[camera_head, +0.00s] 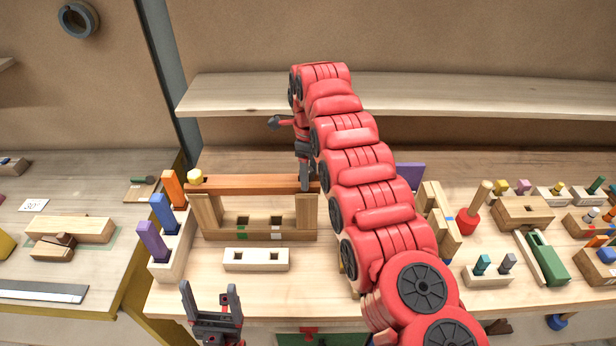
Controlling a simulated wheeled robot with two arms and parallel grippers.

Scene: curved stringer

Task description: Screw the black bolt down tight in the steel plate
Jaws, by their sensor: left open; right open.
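I cannot make out a black bolt or a steel plate; my large red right arm hides part of the bench. My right gripper (305,186) points down at the right part of an orange-brown beam (250,184) lying across two wooden uprights. Its fingers are seen edge-on, and I cannot tell whether they touch the beam. Nothing shows clearly between them. My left gripper (210,289) is open and empty, fingers pointing up the picture, at the bench's front edge.
A rack with coloured pegs (172,255) stands left. A red-headed mallet (467,222), wooden blocks (523,213) and a green plane (553,257) crowd the right. An empty shelf (240,95) runs behind.

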